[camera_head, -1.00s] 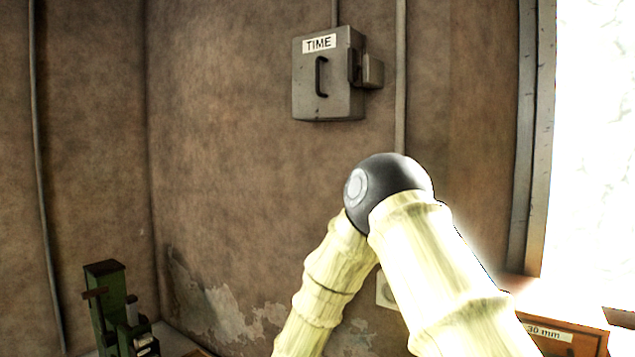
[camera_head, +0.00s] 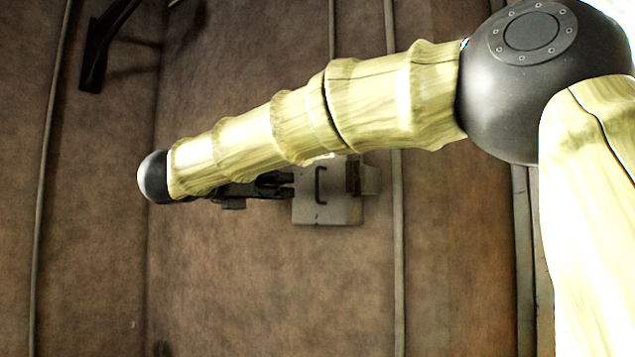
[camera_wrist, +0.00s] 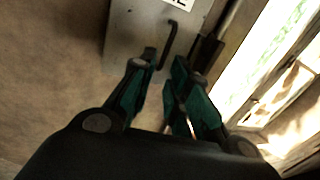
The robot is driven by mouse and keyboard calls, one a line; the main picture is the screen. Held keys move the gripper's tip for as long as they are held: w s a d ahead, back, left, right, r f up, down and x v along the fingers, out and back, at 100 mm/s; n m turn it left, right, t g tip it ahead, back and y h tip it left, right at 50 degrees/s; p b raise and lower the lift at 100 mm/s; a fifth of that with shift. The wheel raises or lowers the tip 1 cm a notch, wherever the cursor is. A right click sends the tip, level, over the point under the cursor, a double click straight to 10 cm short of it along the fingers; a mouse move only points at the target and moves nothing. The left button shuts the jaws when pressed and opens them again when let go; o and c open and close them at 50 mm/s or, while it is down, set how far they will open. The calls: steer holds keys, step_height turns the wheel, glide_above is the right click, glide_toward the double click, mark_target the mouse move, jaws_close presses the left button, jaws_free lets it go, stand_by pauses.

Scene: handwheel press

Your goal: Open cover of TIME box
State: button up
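The grey TIME box (camera_head: 325,208) hangs on the brown wall near the middle of the head view, its upper part hidden behind my arm. Its cover looks shut, with a dark upright handle (camera_head: 320,184) on the front. In the wrist view the box (camera_wrist: 130,30) is at the top, with part of its white label and the handle (camera_wrist: 170,42) showing. In the head view my gripper (camera_head: 285,185) is left of the handle.
A small grey block (camera_head: 369,180) sticks out at the box's right side. A vertical pipe (camera_head: 397,250) runs down the wall just right of it. A dark bracket (camera_head: 97,50) is at upper left. A bright window (camera_wrist: 270,60) lies right in the wrist view.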

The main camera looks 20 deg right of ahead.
mark_target(316, 183)
steer(key=shift+m, duration=0.4)
steer(key=p+x, duration=0.2)
steer(key=r+p+x, duration=0.1)
steer(key=x, duration=0.2)
steer(key=p+x, duration=0.2)
steer(key=x, duration=0.1)
steer(key=shift+s+d+r+p, duration=0.25)
steer(key=shift+d+r+p, duration=0.05)
steer(key=shift+r, duration=0.05)
steer(key=shift+f+p+x, duration=0.2)
steer(key=shift+p+x, duration=0.3)
steer(key=shift+x, duration=0.55)
jaws_close()
